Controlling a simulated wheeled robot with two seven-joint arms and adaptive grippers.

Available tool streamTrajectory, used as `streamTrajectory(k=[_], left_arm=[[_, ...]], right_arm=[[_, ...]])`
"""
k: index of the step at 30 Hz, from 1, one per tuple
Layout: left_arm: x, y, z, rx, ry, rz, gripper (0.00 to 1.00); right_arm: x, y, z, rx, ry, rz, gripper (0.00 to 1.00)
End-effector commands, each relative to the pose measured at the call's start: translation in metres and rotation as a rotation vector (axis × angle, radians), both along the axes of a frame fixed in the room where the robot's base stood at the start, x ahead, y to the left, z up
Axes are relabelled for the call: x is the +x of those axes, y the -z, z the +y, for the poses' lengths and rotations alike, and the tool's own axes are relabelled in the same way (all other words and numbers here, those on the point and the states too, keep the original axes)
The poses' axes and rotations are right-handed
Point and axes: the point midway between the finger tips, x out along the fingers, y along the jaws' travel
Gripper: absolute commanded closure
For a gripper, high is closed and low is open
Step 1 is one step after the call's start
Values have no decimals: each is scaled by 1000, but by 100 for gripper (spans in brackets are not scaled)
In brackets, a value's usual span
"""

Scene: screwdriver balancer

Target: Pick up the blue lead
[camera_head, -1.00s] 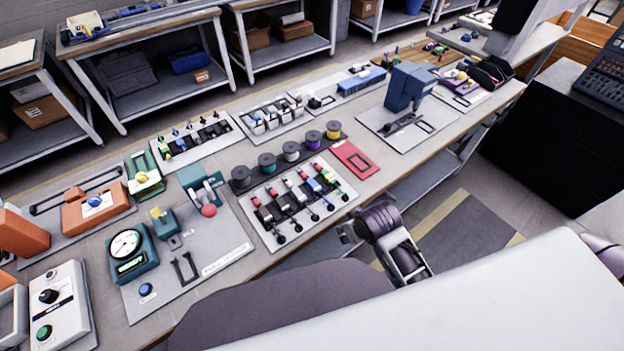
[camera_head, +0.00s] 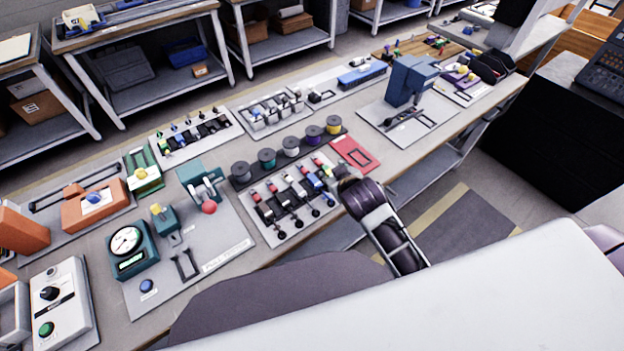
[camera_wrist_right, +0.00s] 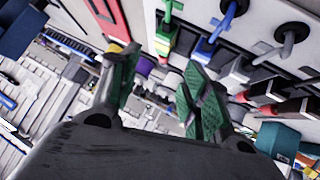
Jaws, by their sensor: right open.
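The blue lead (camera_head: 314,180) lies near the right end of a row of coloured leads on a light board (camera_head: 272,241). In the right wrist view the blue lead (camera_wrist_right: 229,18) shows at the top, beside a green lead (camera_wrist_right: 168,22). My right gripper (camera_head: 345,176) is at the board's right edge, close to the blue and green leads. In the right wrist view its green-padded fingers (camera_wrist_right: 165,88) are apart with nothing held between them. The blue lead is outside the gap, beyond the right-hand finger. My left gripper is not in view.
Several wire spools (camera_head: 291,146) stand in a row behind the board. A red tray (camera_head: 355,153) lies just behind my right gripper. A blue press (camera_head: 408,88) stands further right. Red and black leads fill the board's left part.

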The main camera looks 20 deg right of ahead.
Motion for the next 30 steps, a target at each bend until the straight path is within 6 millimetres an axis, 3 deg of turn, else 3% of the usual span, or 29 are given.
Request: streamTrajectory(k=[6, 15, 22, 30], left_arm=[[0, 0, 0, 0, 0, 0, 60], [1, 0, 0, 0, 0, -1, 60], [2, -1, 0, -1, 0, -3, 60], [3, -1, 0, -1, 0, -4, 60]], right_arm=[[50, -60, 21, -58, -73, -265, 54], [91, -147, 66, -138, -219, -618, 54], [99, -209, 110, -205, -369, -870, 54], [87, -264, 169, -290, -586, -1137, 54]])
